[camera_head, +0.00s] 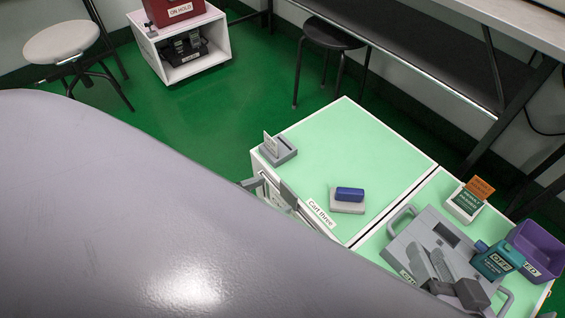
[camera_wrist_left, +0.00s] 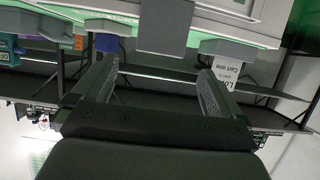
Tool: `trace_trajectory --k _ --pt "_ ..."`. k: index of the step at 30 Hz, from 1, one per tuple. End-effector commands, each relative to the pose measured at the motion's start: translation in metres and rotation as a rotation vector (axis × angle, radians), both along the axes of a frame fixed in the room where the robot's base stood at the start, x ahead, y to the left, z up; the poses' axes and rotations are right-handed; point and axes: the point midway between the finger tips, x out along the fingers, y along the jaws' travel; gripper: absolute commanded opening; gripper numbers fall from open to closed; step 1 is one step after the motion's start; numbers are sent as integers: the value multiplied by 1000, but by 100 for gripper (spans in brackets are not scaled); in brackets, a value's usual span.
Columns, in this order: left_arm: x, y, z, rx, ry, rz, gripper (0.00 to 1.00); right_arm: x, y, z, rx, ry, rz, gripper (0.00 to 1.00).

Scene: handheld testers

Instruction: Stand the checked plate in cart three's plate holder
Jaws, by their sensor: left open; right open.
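Cart three (camera_head: 370,150) has a pale green top and a "Cart three" label on its front edge. A grey plate holder (camera_head: 283,155) sits at its left corner with a pale plate (camera_head: 270,143) standing in it. I cannot tell which plate is the checked one. My left gripper (camera_head: 270,190) is open and empty by the cart's front side, near the holder; its fingers (camera_wrist_left: 158,88) show apart. My right gripper (camera_head: 442,264) is open over a grey tray (camera_head: 410,240).
A blue device (camera_head: 349,194) rests on a grey base (camera_head: 346,207) on cart three. On the adjoining cart are an orange card (camera_head: 481,188) in a holder, a teal tester (camera_head: 497,260) and a purple bin (camera_head: 535,245). My grey body hides the lower left. Cart three's far top is clear.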

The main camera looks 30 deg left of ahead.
Motion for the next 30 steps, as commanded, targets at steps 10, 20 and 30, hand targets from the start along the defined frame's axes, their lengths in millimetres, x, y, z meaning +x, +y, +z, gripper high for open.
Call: trace_trajectory --k 10,20,30 --pt "-28 9 12 1 0 -1 100 3 -3 5 -19 -9 -14 43" --pt "-28 9 12 0 -1 0 100 -2 -5 -3 -27 8 -13 43" --pt "-28 9 12 0 0 0 100 0 -4 1 -28 -3 -8 43"
